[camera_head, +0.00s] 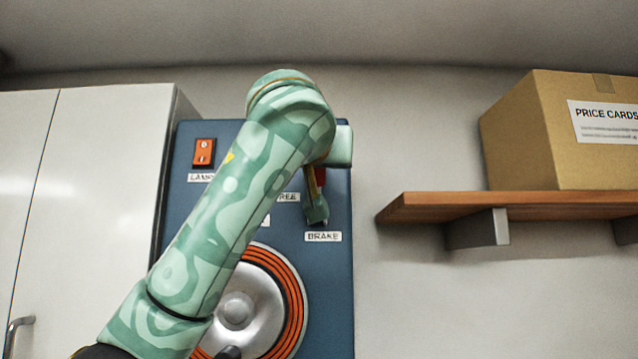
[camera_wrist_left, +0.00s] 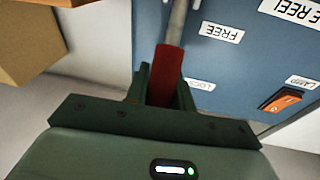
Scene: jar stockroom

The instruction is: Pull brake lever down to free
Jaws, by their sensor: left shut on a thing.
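The brake lever has a red grip (camera_wrist_left: 167,65) and a grey metal shaft (camera_wrist_left: 178,22). My left gripper (camera_wrist_left: 162,90) is shut on the red grip, with one finger on each side. In the left wrist view the grip lies beside the LOCK label (camera_wrist_left: 200,85), and the FREE label (camera_wrist_left: 222,32) is farther along, beside the shaft. In the head view my left arm hides most of the lever; a bit of red (camera_head: 320,174) shows above the BRAKE label (camera_head: 323,237). My right gripper is in neither view.
The blue panel (camera_head: 335,290) also carries an orange lamp switch (camera_head: 204,152) and a round metal wheel with orange rings (camera_head: 294,290). A wooden shelf (camera_head: 440,207) with a cardboard box (camera_head: 515,135) juts out on the right. A white cabinet (camera_head: 100,190) stands left.

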